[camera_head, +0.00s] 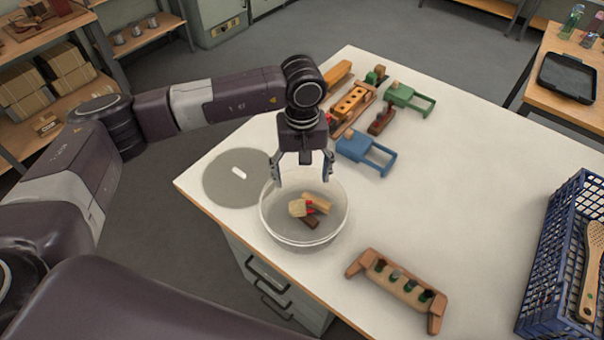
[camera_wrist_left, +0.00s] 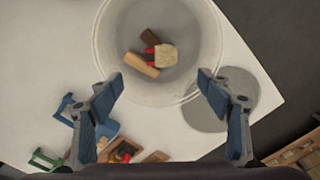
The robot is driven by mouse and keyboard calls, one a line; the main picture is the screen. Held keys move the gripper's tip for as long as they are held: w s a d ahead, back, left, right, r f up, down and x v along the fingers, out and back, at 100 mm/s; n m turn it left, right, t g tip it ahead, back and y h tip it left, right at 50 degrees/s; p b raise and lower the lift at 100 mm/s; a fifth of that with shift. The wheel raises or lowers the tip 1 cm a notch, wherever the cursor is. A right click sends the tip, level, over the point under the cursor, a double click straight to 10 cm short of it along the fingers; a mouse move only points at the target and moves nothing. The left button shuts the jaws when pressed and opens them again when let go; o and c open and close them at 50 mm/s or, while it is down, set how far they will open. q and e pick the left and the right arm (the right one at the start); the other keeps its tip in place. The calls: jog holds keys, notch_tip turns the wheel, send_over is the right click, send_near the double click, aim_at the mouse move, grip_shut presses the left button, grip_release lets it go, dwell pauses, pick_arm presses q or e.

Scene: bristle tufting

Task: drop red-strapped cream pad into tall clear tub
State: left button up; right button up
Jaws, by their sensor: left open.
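The tall clear tub (camera_head: 275,222) stands near the left edge of the white table. It also shows in the left wrist view (camera_wrist_left: 110,40). Inside it lies the cream pad (camera_head: 297,208) with a red strap (camera_head: 309,205), seen also in the left wrist view (camera_wrist_left: 166,56). A light wooden piece (camera_head: 317,202) and a dark brown piece (camera_head: 310,222) lie beside it in the tub. My left gripper (camera_head: 303,170) is open and empty above the tub's far rim, fingers spread, apart from the pad. My right gripper is not in view.
A grey disc (camera_head: 237,177) with a white mark lies left of the tub. Blue (camera_head: 366,150) and green (camera_head: 410,97) framed pieces and wooden blocks lie behind. A wooden rack (camera_head: 398,283) lies in front. A blue crate (camera_head: 550,262) stands at right. The table's middle right is clear.

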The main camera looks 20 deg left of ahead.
pick_arm(q)
notch_tip(320, 180, up, 12)
dwell(0.5)
jog(key=shift+f, duration=0.1)
